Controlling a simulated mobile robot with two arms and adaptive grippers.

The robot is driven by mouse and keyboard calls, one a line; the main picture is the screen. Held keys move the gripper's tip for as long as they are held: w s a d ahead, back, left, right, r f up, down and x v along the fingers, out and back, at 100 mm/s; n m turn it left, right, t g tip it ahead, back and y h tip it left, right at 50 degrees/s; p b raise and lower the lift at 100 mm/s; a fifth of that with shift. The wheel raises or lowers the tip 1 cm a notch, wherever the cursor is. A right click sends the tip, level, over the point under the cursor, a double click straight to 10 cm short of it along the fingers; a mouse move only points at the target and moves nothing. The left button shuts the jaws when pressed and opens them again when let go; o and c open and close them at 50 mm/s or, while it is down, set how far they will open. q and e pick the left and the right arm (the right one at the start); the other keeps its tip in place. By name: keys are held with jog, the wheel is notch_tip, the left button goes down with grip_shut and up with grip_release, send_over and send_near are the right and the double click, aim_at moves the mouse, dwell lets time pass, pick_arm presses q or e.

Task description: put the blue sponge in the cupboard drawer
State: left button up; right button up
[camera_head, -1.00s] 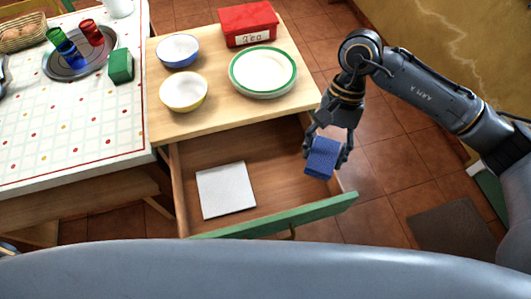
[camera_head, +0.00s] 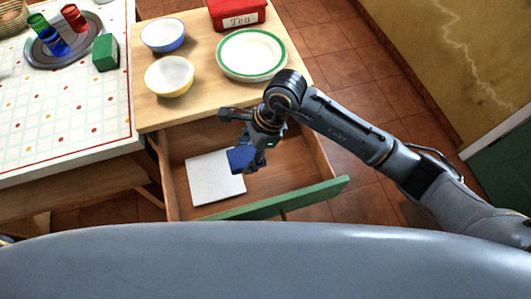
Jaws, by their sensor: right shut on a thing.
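The blue sponge (camera_head: 241,159) is held in my right gripper (camera_head: 250,155), which is shut on it. It is over the open cupboard drawer, in front of the right part of a white square item lying in it. I cannot tell how high above the drawer floor the sponge is. The wooden drawer (camera_head: 300,172) is pulled out and has a green front (camera_head: 290,197). My right arm reaches in from the right across the drawer's right side and hides part of its back. My left gripper is not in view.
The white square item (camera_head: 208,184) lies flat in the drawer. The cupboard top (camera_head: 205,95) above holds a blue bowl (camera_head: 163,36), a yellow bowl (camera_head: 169,77), green-rimmed plates (camera_head: 251,54) and a red tin (camera_head: 236,12). A table (camera_head: 60,125) at left holds a green block (camera_head: 105,52) and a tray of cups.

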send_over(269, 163)
jog(key=f, duration=0.6)
jog(key=shift+s+a+f, duration=0.1)
jog(key=shift+s+a, duration=0.05)
jog(key=shift+s, duration=0.05)
jog(key=shift+w+f+p, duration=0.1)
jog(key=shift+f+p, duration=0.5)
jog(key=shift+f, duration=1.15)
jog(key=shift+f, duration=0.2)
jog(key=o, duration=1.1)
jog(key=shift+r, duration=0.1)
jog(key=shift+c, duration=0.2)
jog(key=shift+r, duration=0.2)
jog(key=v, duration=1.2)
jog(key=shift+b, duration=0.3)
